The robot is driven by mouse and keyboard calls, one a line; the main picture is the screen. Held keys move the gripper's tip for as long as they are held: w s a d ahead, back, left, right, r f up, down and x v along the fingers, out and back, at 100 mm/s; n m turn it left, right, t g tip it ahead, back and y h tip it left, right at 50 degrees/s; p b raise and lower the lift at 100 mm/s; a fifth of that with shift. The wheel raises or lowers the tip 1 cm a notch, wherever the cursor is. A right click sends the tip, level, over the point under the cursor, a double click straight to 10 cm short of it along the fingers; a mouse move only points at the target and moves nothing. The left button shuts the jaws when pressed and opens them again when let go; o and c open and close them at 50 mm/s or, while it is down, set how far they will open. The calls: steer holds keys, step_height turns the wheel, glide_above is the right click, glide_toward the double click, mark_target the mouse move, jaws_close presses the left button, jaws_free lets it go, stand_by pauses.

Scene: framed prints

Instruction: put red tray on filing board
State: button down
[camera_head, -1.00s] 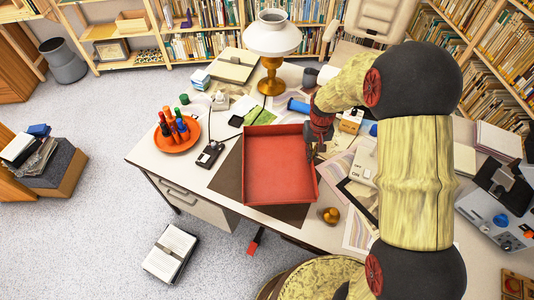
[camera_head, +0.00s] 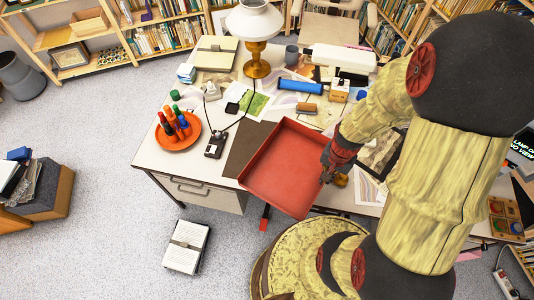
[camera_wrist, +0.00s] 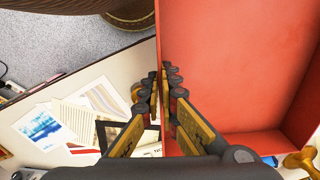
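The red tray (camera_head: 288,168) is a shallow rectangular box, turned at an angle and reaching past the desk's front edge in the head view. It seems raised off the desk. My gripper (camera_head: 328,170) is at its right side. In the wrist view my gripper's fingers (camera_wrist: 164,88) sit on both sides of the wall of the red tray (camera_wrist: 235,70), pinching it. A dark brown flat board (camera_head: 246,148) lies on the desk, partly hidden by the tray. I cannot tell for certain which thing is the filing board.
An orange plate (camera_head: 172,139) with several coloured bottles stands at the desk's left. A lamp (camera_head: 257,68), a blue cylinder (camera_head: 287,86) and a closed folder (camera_head: 215,52) are farther back. A white binder (camera_head: 187,246) lies on the floor. A brass knob-like object (camera_head: 341,181) is near the gripper.

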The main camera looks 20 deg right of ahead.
mark_target(312, 160)
steer(key=shift+w, duration=0.3)
steer(key=shift+w+d+f, duration=0.15)
steer(key=shift+w, duration=0.15)
steer(key=w+f, duration=0.1)
steer(key=w, duration=0.2)
steer(key=w+f+b, duration=0.1)
steer(key=w, duration=0.2)
steer(key=w+a+f+b, duration=0.1)
steer(key=w+f, duration=0.1)
steer(key=shift+w, duration=0.4)
steer(key=w+f, duration=0.2)
steer(key=f, duration=0.1)
steer(key=w+f+b, duration=0.1)
steer(key=w+f, duration=0.1)
steer(key=shift+a, duration=0.25)
steer(key=shift+w+f, duration=0.25)
steer(key=shift+f, duration=0.25)
steer(key=shift+f+b, duration=0.6)
steer(key=shift+f, duration=0.7)
steer(key=shift+f, duration=0.2)
steer(key=c, duration=2)
jaws_free()
steer(key=shift+c, duration=0.2)
